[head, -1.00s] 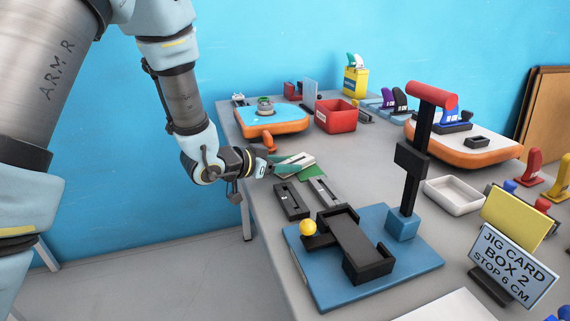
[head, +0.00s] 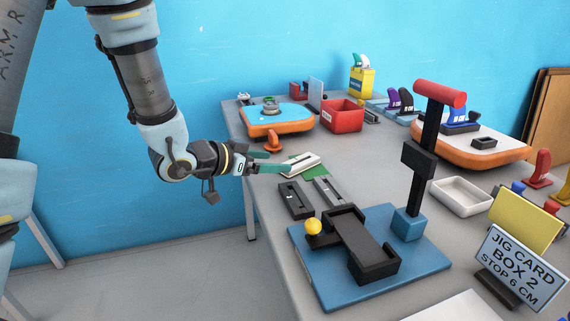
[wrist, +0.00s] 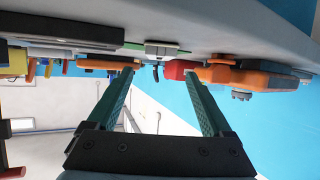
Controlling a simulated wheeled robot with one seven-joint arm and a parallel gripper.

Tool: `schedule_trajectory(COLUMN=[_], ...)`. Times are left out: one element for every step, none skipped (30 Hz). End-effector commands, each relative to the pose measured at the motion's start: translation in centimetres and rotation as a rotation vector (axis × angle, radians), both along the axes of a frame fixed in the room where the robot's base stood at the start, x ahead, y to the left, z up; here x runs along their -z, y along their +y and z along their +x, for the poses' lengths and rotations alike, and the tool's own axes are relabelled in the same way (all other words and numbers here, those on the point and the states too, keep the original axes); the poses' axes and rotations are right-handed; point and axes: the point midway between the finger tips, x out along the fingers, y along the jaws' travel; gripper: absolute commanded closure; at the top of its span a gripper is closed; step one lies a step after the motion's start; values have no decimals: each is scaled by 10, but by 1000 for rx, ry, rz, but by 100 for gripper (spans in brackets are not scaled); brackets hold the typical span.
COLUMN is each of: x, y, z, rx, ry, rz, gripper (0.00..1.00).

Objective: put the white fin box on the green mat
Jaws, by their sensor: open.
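The white fin box (head: 303,161), a small white block with a dark slot, lies on the green mat (head: 318,173) at the table's left side. The mat shows along the box's right and near side; the rest is hidden by the box and my gripper. My gripper (head: 281,161) is open, with its teal fingers apart and nothing between them. It is at the left of the box, and in the head view its fingertips come close to the box's near end. In the wrist view the box (wrist: 162,48) shows beyond my fingertips (wrist: 159,74), with clear space between.
Two dark and grey slotted boxes (head: 295,200) lie nearer on the table. A blue jig (head: 420,265) with a tall post and red handle stands right of them. A red bin (head: 342,116) and an orange-edged board (head: 277,120) are behind. An orange fin (head: 273,141) stands behind my gripper.

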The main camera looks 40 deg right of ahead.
Motion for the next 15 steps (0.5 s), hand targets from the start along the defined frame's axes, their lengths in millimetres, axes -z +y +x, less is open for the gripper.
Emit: schedule_trajectory(x=[-4, -6, -9, -11, -13, -15, -16, -17, -18, -19, -19, -20, -20, -20, -20], y=[10, 16, 22, 26, 30, 35, 38, 41, 44, 45, 47, 48, 48, 48, 49], z=[1, 1, 0, 0, 1, 0, 0, 0, 0, -1, -1, -1, -1, -1, -1], rx=[-4, -4, -2, -3, -3, -1, -1, -1, -1, -1, -1, 0, 0, 0, 1], ry=[-2, -2, -2, -1, -1, -2, -2, -2, -1, -1, -1, -1, -1, -1, -1], rz=[-2, -1, -1, -1, 0, 0, 0, 0, 0, 1, 1, 1, 1, 1, 1], gripper=[16, 16, 16, 16, 16, 16, 16, 16, 16, 16, 16, 16, 16, 16, 16])
